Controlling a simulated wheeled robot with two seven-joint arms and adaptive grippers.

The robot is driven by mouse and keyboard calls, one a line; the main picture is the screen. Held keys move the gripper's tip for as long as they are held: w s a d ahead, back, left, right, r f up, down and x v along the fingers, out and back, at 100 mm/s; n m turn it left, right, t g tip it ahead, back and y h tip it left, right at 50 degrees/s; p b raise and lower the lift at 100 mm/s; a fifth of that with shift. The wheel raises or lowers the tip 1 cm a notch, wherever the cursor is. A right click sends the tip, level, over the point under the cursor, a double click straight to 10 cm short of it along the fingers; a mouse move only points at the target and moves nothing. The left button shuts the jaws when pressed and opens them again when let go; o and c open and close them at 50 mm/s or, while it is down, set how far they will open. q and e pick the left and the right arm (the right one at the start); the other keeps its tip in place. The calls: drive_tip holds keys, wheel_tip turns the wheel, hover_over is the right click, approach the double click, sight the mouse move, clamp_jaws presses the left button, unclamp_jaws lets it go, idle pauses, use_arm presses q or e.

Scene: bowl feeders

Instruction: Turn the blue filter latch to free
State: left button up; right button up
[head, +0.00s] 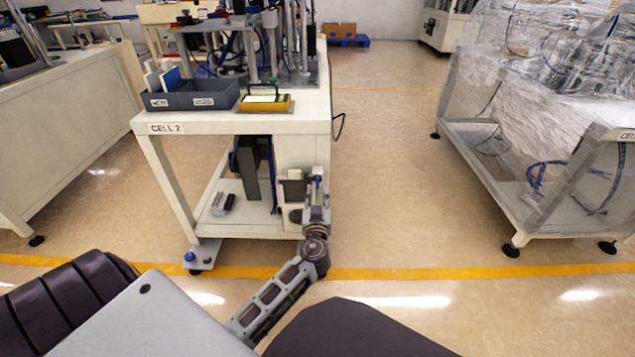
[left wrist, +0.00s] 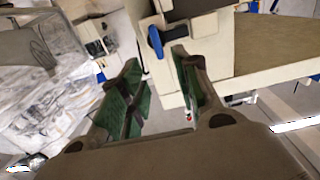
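The blue filter latch (left wrist: 156,42) shows in the left wrist view as a short blue handle on a pale block, close in front of my fingertips. In the head view it is a small blue spot (head: 318,180) at the right side of the CELL 2 table's lower part. My left gripper (head: 316,188) is there at the end of my outstretched arm. In the left wrist view its green-padded fingers (left wrist: 157,60) are spread apart with nothing between them. The latch lies just beyond the gap, and I see no contact. My right gripper is not in view.
The CELL 2 table (head: 240,124) carries a grey bin (head: 192,101) and a yellow device (head: 265,104). Its lower shelf (head: 255,207) holds small parts. A film-wrapped machine (head: 540,100) stands at the right, with clear floor (head: 400,170) between.

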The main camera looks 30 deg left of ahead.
sight(317, 181)
use_arm(q)
drive_tip(key=shift+b+x, duration=0.45)
drive_tip(key=shift+x, duration=3.55)
clamp_jaws()
